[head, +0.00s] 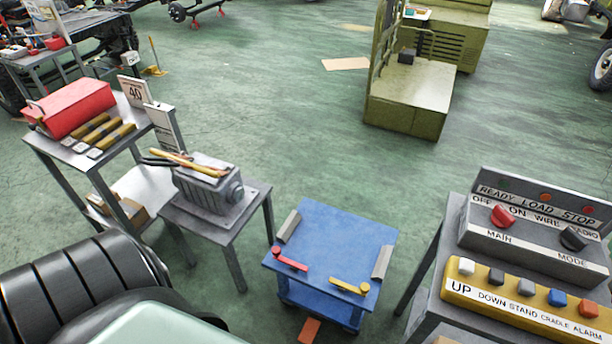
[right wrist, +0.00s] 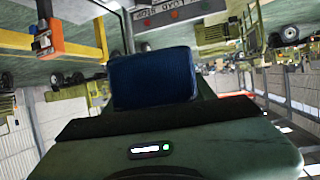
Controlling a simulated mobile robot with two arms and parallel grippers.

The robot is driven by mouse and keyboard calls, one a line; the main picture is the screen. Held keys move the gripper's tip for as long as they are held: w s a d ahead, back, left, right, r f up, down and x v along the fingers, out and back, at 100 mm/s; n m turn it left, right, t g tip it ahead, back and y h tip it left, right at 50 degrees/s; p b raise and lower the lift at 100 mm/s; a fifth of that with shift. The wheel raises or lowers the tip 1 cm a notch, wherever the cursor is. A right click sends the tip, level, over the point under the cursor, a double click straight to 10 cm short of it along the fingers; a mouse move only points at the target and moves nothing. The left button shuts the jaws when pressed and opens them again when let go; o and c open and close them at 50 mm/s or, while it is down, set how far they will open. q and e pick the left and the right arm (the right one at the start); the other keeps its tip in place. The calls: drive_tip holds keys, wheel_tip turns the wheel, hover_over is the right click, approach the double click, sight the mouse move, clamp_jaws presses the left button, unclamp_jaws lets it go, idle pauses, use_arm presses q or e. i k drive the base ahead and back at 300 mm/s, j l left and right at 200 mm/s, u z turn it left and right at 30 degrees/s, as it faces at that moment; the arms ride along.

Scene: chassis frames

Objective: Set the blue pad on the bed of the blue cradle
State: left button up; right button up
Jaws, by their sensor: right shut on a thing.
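The blue cradle (head: 335,240) stands in the lower middle of the head view. Its flat blue bed is bare in the middle. A grey rail (head: 289,227) stands at its left edge and another grey rail (head: 382,262) at its right edge. A red lever (head: 290,262) and a yellow lever (head: 350,287) lie near its front. The blue pad (right wrist: 152,78) shows in the right wrist view, held at my right gripper (right wrist: 155,104), which is shut on it. I cannot make out the pad or either gripper in the head view.
A grey table (head: 259,200) with a grey motor (head: 208,186) stands left of the cradle. A control desk with a yellow button panel (head: 530,303) stands at the right. An orange block (head: 310,331) lies low at the cradle's front. Green floor beyond the cradle is clear.

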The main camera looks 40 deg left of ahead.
sight(320, 241)
drive_tip(key=j+u, duration=0.3)
drive_tip(key=j, duration=1.8)
drive_tip(key=i+j, duration=0.1)
drive_tip(key=j, duration=0.2)
drive_tip(key=i+j+u, duration=0.1)
drive_tip(key=j, duration=0.2)
